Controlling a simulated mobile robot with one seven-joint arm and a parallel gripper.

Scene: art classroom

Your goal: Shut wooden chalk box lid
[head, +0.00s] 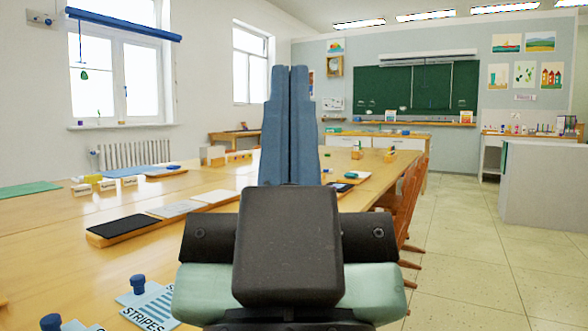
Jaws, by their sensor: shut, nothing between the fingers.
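My gripper (293,72) fills the middle of the head view, its two blue fingers pressed together and pointing away over the long table. Nothing shows between the fingers. I cannot pick out the wooden chalk box or its lid for certain. A small light wooden block or box (213,156) stands on the far part of the table, left of my gripper, too small to tell whether it has a lid. My gripper hides part of the table behind it.
The long wooden table (60,265) holds a black-and-white panelled board (125,228), a STRIPES card (150,306) and several small labelled blocks. Brown chairs (398,203) line its right side. The floor (470,260) is clear to the right, before a grey counter (545,190).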

